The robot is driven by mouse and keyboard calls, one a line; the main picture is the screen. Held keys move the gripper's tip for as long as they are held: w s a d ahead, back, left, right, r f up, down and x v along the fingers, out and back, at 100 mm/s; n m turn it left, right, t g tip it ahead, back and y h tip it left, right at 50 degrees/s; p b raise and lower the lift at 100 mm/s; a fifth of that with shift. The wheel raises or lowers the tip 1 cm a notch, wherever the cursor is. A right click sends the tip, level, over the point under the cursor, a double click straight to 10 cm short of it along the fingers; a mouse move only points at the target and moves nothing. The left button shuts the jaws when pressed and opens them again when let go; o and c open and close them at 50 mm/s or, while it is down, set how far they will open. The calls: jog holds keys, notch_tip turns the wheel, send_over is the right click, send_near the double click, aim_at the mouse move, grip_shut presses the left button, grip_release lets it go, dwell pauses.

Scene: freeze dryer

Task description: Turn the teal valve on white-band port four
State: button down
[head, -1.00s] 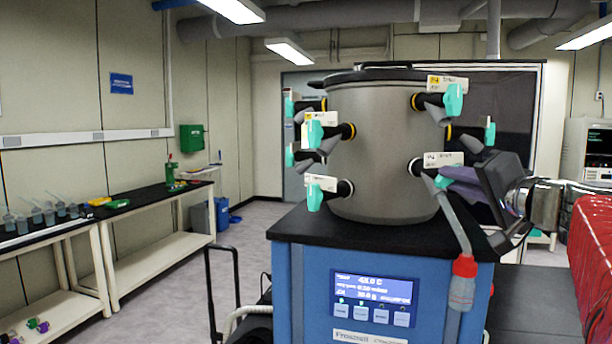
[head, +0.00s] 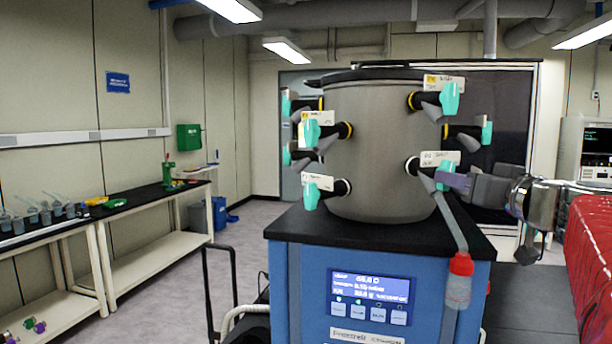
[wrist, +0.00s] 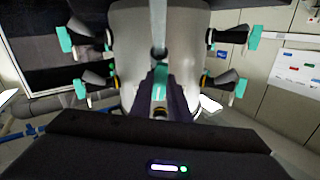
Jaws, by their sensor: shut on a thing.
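The freeze dryer's grey drum (head: 375,150) carries several black ports with teal valve handles. The lower-right port has a white band and a white label (head: 440,158). Its teal valve (head: 446,169) is between the fingers of my gripper (head: 455,181), which comes in from the right and is shut on it. In the wrist view the teal handle (wrist: 159,84) shows between the two dark fingers (wrist: 160,97). A clear flask (head: 458,291) with a red cap (head: 461,264) hangs from this port by a slanted grey tube. The fingers hide part of the handle.
Other teal valves sit close by: upper right (head: 449,98), far right (head: 487,132) and lower left (head: 311,196). The blue dryer base (head: 300,300) with its black top stands below. A red-covered surface (head: 597,250) is at the right edge. Benches line the left wall.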

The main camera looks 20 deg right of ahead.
jog(key=n, duration=0.7)
jog(key=shift+d+f, duration=0.1)
jog(key=shift+d, duration=0.1)
jog(key=n, duration=0.6)
jog(key=shift+n, duration=0.4)
jog(key=c, duration=1.7)
grip_release()
jog(key=shift+r, duration=0.2)
